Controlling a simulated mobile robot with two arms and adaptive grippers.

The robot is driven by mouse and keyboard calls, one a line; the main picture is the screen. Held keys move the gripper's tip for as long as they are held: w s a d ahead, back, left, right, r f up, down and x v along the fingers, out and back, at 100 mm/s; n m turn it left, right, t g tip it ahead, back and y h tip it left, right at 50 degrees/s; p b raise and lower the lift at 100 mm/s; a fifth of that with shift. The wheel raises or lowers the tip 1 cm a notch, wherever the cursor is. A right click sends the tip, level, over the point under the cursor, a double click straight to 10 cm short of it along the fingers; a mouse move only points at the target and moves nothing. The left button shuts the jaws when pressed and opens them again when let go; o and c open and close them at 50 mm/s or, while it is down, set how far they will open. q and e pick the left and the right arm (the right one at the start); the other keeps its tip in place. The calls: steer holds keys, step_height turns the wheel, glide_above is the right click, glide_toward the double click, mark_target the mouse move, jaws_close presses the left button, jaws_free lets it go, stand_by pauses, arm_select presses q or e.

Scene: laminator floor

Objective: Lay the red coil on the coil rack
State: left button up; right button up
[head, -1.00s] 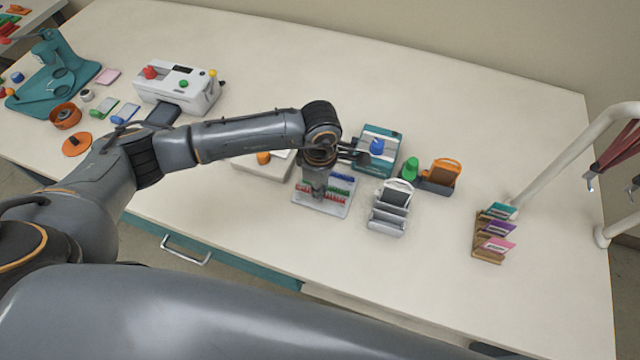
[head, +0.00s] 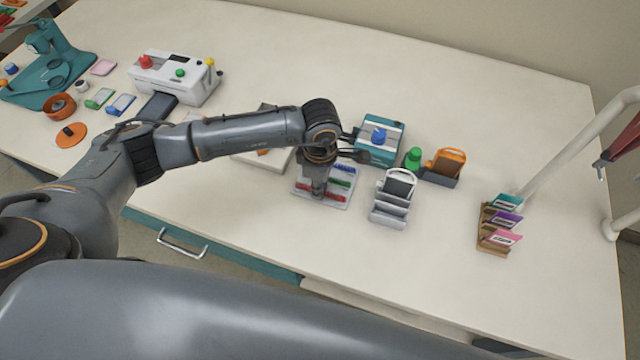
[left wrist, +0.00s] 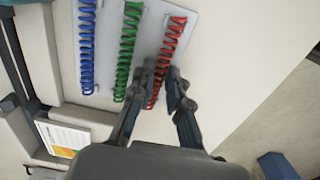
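The coil rack (head: 299,189) is a pale plate on the bench with a blue coil (head: 344,168) and a green coil (head: 340,183) lying in rows. These also show side by side in the left wrist view, blue (left wrist: 87,45) and green (left wrist: 128,45). The red coil (left wrist: 173,38) lies along the third row, roughly parallel to them. My left gripper (left wrist: 162,76) points down over the rack, its fingertips closed in on both sides of the red coil near one end. I cannot tell whether the coil rests fully on the plate. My right gripper is not in view.
A grey card holder (head: 390,208) stands close right of the rack. Clear bench lies toward the brown card stand (head: 497,243).

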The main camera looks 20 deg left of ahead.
arm_select(q)
steer(key=o, duration=0.3)
steer(key=shift+o, duration=0.2)
steer(key=shift+r, duration=0.1)
step_height(320, 180, up, 12)
